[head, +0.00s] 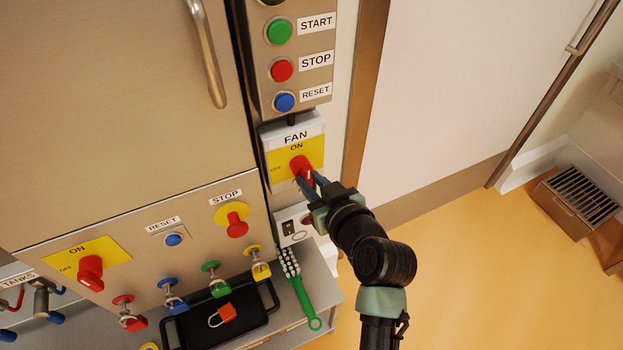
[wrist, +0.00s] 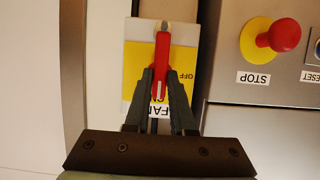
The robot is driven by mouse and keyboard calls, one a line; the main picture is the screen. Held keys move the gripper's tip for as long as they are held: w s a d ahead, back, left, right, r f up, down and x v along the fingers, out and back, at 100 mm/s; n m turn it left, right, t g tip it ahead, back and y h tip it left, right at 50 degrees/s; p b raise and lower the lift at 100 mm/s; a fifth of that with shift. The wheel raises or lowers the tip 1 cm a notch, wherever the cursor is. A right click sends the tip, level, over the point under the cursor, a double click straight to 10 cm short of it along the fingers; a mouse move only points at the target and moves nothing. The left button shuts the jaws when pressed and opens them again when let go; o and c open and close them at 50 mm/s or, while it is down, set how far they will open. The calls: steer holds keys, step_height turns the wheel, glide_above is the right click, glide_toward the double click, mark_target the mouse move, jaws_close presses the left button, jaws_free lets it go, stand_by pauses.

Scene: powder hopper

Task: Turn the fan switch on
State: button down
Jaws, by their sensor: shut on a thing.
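The fan switch is a red handle (head: 300,164) on a yellow plate (head: 312,148) under the FAN label, with ON at the plate's top and OFF at its left. My gripper (head: 309,182) is at the handle from below right. In the wrist view, which is upside down, the red handle (wrist: 162,50) stands upright between the two fingers of my gripper (wrist: 161,82), which are shut on it. A white mark on the handle lies at its end towards the FAN label, the ON side. The fingers hide part of the plate and lettering.
A button box with green START (head: 279,31), red STOP and blue RESET buttons is just above the fan switch. Another red rotary switch (head: 90,270) and a STOP mushroom button (head: 236,226) are at left. A shelf with a tray and green brush (head: 299,290) lies below.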

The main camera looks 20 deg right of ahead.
stand_by(0.4)
steer(key=c, duration=0.8)
jaws_free()
steer(key=shift+o, duration=0.2)
steer(key=shift+s, duration=0.1)
steer(key=v, duration=1.2)
steer(key=shift+s+r+b, duration=0.25)
steer(key=shift+s+b, duration=0.1)
steer(key=shift+b, duration=0.1)
steer(key=shift+d, duration=0.1)
steer(key=shift+s, duration=0.1)
